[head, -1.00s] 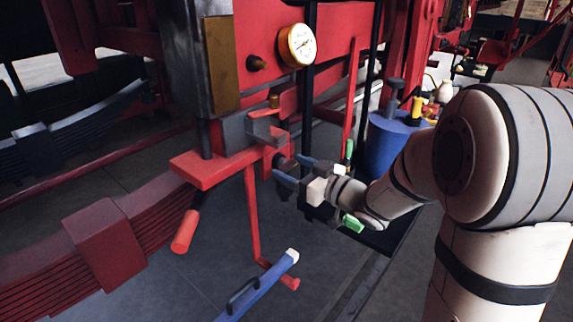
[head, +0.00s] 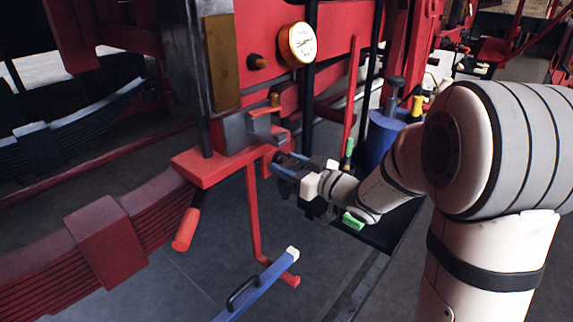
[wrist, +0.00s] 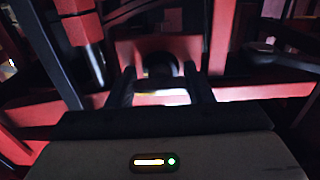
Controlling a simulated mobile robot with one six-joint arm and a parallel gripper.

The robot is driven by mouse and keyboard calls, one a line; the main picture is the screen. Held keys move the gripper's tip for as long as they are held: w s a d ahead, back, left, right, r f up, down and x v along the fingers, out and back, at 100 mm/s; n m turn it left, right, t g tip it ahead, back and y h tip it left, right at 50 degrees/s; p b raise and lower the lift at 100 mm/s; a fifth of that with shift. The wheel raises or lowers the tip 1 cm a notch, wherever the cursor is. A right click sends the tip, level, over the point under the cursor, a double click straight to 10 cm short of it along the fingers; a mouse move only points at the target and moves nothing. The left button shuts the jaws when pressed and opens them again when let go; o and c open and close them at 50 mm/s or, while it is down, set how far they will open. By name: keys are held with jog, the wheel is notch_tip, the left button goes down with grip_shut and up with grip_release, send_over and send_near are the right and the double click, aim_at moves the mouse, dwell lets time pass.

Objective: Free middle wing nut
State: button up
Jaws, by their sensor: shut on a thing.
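My gripper (head: 279,165) reaches in from the right to the red bracket (head: 205,165) below the gauge. In the head view its blue-grey fingers cover what they hold. In the wrist view my gripper (wrist: 163,88) has its two dark fingers on either side of a dark, round thing (wrist: 160,66) in front of a red plate. This appears to be the middle wing nut, but its wings cannot be made out. The fingers are shut on it. Whether it still sits on its stud cannot be told.
A brass-rimmed gauge (head: 302,43) is above. A blue bar with a handle (head: 258,285) is below. A blue container (head: 380,140) stands behind my arm.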

jog(key=shift+a, duration=0.1)
jog(key=shift+f+n+b, duration=0.15)
jog(key=shift+n+b, duration=0.15)
jog(key=shift+b, duration=0.25)
jog(key=shift+f+b, duration=0.1)
jog(key=shift+b, duration=0.3)
jog(key=n+b, duration=0.1)
jog(key=b, duration=0.1)
jog(key=n+b, duration=0.2)
jog(key=shift+f+n+b, duration=0.2)
jog(key=shift+n+b, duration=0.1)
jog(key=shift+b, duration=0.05)
jog(key=n+b, duration=0.6)
jog(key=b, duration=0.1)
jog(key=shift+w+b, duration=0.1)
jog(key=shift+b, duration=0.3)
jog(key=n+b, duration=0.6)
jog(key=shift+d+n+b, duration=0.2)
jog(key=shift+n+b, duration=0.15)
jog(key=shift+n, duration=0.05)
jog(key=shift+r+n+b, duration=0.15)
jog(key=shift+n+b, duration=0.95)
jog(key=shift+n, duration=0.15)
jog(key=shift+r+n+b, duration=0.1)
jog(key=shift+n+b, duration=0.95)
jog(key=shift+n, duration=0.2)
jog(key=shift+y, duration=0.3)
